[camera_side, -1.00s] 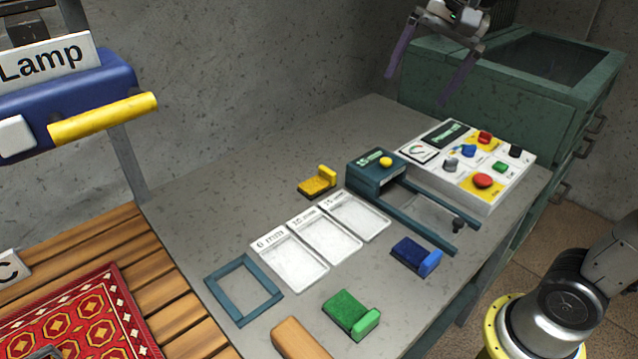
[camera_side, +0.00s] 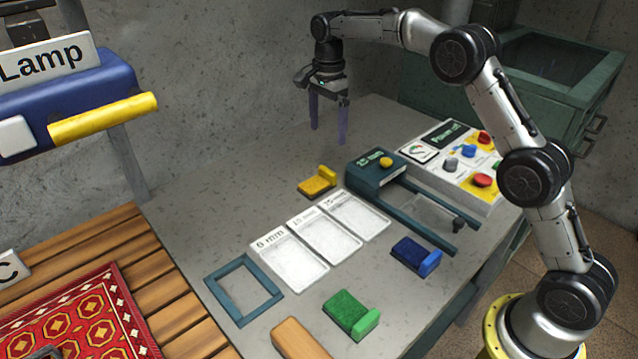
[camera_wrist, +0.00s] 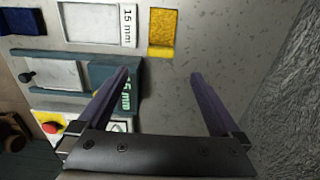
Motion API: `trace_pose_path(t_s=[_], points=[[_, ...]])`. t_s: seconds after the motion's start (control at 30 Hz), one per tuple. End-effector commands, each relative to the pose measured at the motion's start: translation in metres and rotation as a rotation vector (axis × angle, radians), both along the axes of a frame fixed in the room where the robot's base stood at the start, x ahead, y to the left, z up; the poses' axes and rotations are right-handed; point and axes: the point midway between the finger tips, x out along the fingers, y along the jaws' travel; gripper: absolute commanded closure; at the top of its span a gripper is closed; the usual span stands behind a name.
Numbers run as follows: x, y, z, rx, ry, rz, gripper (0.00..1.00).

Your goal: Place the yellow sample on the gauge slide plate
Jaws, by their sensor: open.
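The yellow sample (camera_side: 317,182), a flat block with a raised end, lies on the table beside the 15 mm tray. It also shows at the top of the wrist view (camera_wrist: 162,30). The gauge (camera_side: 376,168) is a dark teal block with a yellow button and two rails. Its slide plate (camera_side: 425,210) lies between the rails, with a dark knob at the end, and looks empty; it also shows in the wrist view (camera_wrist: 57,74). My gripper (camera_side: 328,136) is open and empty, above the table behind the yellow sample and the gauge.
Green (camera_side: 351,314) and blue (camera_side: 416,256) samples lie near the front edge. White trays (camera_side: 290,262) labelled by mm and a teal frame (camera_side: 243,290) lie left of the gauge. A control panel (camera_side: 448,187) stands at right. The table behind the yellow sample is clear.

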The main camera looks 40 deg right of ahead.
Motion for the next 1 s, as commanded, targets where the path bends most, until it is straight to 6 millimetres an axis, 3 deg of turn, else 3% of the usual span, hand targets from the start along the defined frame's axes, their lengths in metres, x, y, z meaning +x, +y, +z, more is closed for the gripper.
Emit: trace_pose_path(t_s=[0.3,0.67,1.0], points=[[-0.001,-0.001,-0.058,0.000,0.005,0.000,0.00],[0.000,-0.003,-0.088,0.000,0.002,0.000,0.00],[0.001,-0.007,-0.129,0.000,0.002,0.001,0.00]])
